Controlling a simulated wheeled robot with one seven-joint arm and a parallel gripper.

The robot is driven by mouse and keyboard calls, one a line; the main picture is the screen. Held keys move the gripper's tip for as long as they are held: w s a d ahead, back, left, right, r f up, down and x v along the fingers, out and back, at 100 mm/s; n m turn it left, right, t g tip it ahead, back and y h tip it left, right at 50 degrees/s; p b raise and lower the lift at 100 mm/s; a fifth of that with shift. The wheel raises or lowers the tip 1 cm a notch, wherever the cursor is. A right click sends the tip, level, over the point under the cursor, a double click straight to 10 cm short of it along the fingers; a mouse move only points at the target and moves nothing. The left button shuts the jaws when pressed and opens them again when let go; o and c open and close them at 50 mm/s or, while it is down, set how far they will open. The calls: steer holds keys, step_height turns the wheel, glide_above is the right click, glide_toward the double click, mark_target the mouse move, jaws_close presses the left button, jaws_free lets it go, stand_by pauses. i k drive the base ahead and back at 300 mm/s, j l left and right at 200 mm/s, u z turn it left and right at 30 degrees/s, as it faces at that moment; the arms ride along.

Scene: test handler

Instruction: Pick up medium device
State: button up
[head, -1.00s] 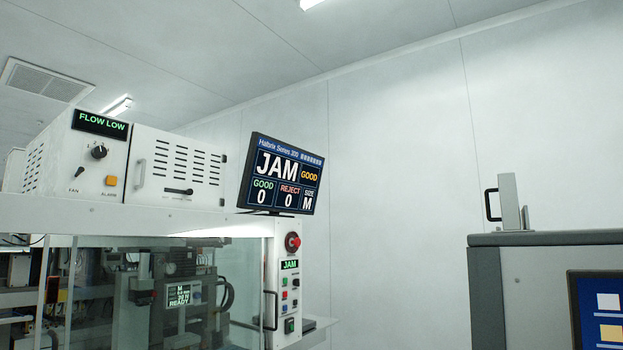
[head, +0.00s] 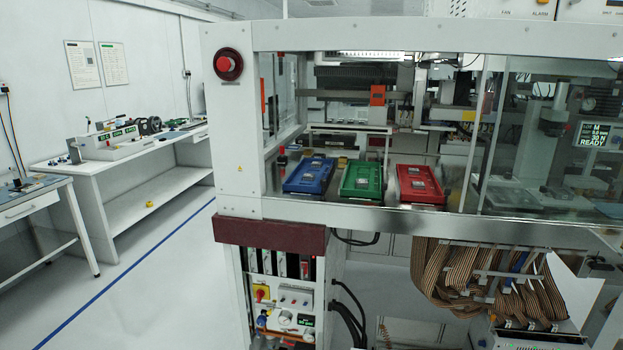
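No device can be clearly made out as the medium one. Inside the handler's glazed cabinet, a blue tray (head: 296,183), a green tray (head: 349,186) and a red tray (head: 403,190) lie side by side on the deck. Small greyish items sit on the trays, too small to tell their size or kind. A small display (head: 592,133) at the right of the cabinet reads M and READY. My gripper is not in view.
The cabinet's frame post (head: 236,140) with a red emergency knob (head: 228,65) stands left of the trays. Ribbon cables (head: 470,275) hang below the deck. A white bench (head: 130,165) stands at the left. The floor with a blue line (head: 120,275) is clear there.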

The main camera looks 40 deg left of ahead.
mark_target(360, 183)
steer(key=u, duration=1.25)
steer(key=i, duration=0.1)
